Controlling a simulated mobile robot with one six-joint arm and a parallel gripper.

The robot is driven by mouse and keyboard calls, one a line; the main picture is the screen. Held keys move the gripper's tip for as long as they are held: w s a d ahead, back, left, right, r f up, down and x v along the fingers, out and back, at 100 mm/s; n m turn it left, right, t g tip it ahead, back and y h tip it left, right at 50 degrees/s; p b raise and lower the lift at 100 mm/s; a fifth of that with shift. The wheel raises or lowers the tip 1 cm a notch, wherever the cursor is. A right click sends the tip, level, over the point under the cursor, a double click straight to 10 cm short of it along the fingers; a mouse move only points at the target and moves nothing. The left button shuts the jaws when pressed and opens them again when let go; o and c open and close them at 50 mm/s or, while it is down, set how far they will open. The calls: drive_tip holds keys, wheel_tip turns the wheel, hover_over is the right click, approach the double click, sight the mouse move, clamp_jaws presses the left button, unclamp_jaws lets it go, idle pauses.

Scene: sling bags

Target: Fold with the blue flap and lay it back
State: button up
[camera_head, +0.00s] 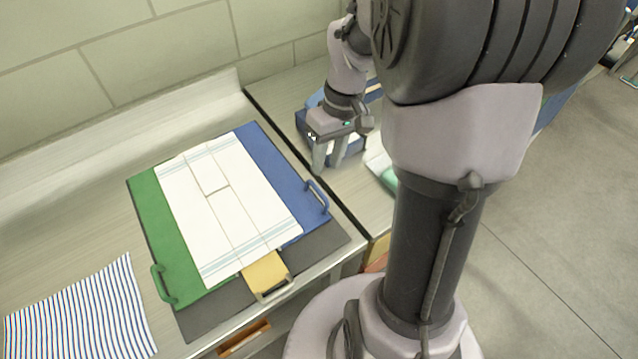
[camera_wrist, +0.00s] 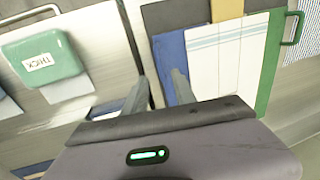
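The folding board has a grey base (camera_head: 325,243), a green flap (camera_head: 160,222) on the left, a yellow flap (camera_head: 266,274) at the front and a blue flap (camera_head: 272,160) on the right. The blue flap lies flat, with its blue handle (camera_head: 317,196) at the front right. A white cloth (camera_head: 222,205) with pale blue stripes lies flat across the board, with lengthwise lines along its middle; it also shows in the wrist view (camera_wrist: 225,60). My gripper (camera_head: 329,160) is open and empty, beyond and right of the blue handle, apart from it.
A navy-and-white striped cloth (camera_head: 80,318) lies at the front left. On the right-hand surface, a blue container (camera_head: 352,143) is partly behind my gripper. A green lid or block labelled THICK (camera_wrist: 42,60) shows in the wrist view. A wall stands behind the counter.

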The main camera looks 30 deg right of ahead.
sight(319, 191)
drive_tip(key=f+b, duration=0.1)
drive_tip(key=f, duration=0.1)
drive_tip(key=a+f+b, duration=0.1)
drive_tip(key=f, duration=0.5)
drive_tip(key=shift+a+b, duration=0.2)
drive_tip(key=shift+b, duration=0.2)
clamp_jaws()
idle(0.7)
